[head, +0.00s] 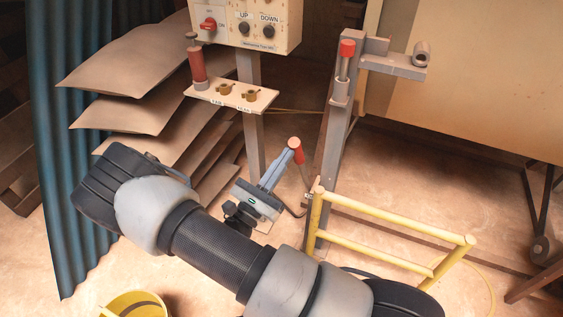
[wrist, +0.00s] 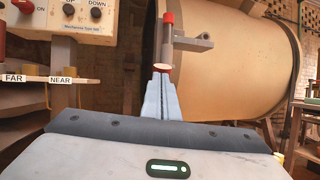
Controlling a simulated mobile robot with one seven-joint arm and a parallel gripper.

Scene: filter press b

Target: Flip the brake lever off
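The brake lever appears to be the one with a red grip (head: 299,154) and a pale end, on a thin rod that runs down to the foot of the grey post. My gripper (head: 288,152) has its blue-grey fingers pointing up at this grip. In the wrist view the fingers (wrist: 160,78) lie close together, and the pale round end of the grip (wrist: 163,67) shows right at their tips. The fingers look shut, with the grip beyond them rather than between them. Whether they touch it I cannot tell.
The grey post (head: 333,150) carries another red-topped handle (head: 346,50) higher up. A control box (head: 270,15) and a small shelf (head: 215,93) with a red handle (head: 196,65) stand left. A yellow rail (head: 390,232) stands right, and a yellow bucket (head: 135,303) is at the lower left.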

